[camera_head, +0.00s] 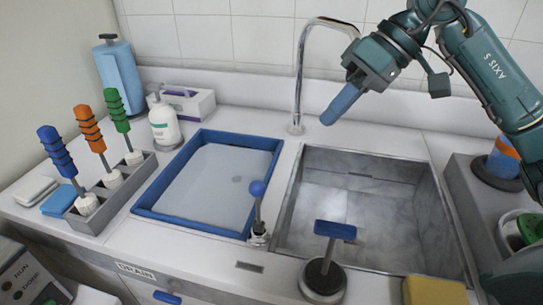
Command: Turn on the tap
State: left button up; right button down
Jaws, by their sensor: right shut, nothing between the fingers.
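The tap is a tall chrome gooseneck (298,85) that rises behind the sink, its spout arching to the right. My right gripper (330,117) is shut and empty, pointing down and left above the sink's back edge, just right of the tap's upright pipe. It appears apart from the pipe. A small lever with a blue ball (257,188) stands at the sink's front left corner. A blue T-shaped handle (335,230) on a round dark base stands at the sink's front edge. Which of these works the tap cannot be told. My left gripper is not in view.
The grey sink (350,210) looks empty. A blue-rimmed tray (167,209) lies left of it. A rack (120,203) holds brushes with blue, orange and green handles. A soap bottle (163,124) stands behind. A yellow sponge (435,291) lies at the front right.

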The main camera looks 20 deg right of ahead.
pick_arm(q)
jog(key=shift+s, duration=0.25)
pick_arm(e)
jog(key=shift+s, duration=0.15)
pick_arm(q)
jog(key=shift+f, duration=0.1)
pick_arm(e)
jog(key=p, duration=0.3)
send_near(258, 207)
jog(key=shift+w+a+f, duration=0.85)
jog(key=shift+w, duration=0.45)
pick_arm(q)
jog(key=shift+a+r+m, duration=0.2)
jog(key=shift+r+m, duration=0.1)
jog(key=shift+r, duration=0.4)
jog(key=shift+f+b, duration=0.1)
jog(key=shift+b, duration=0.25)
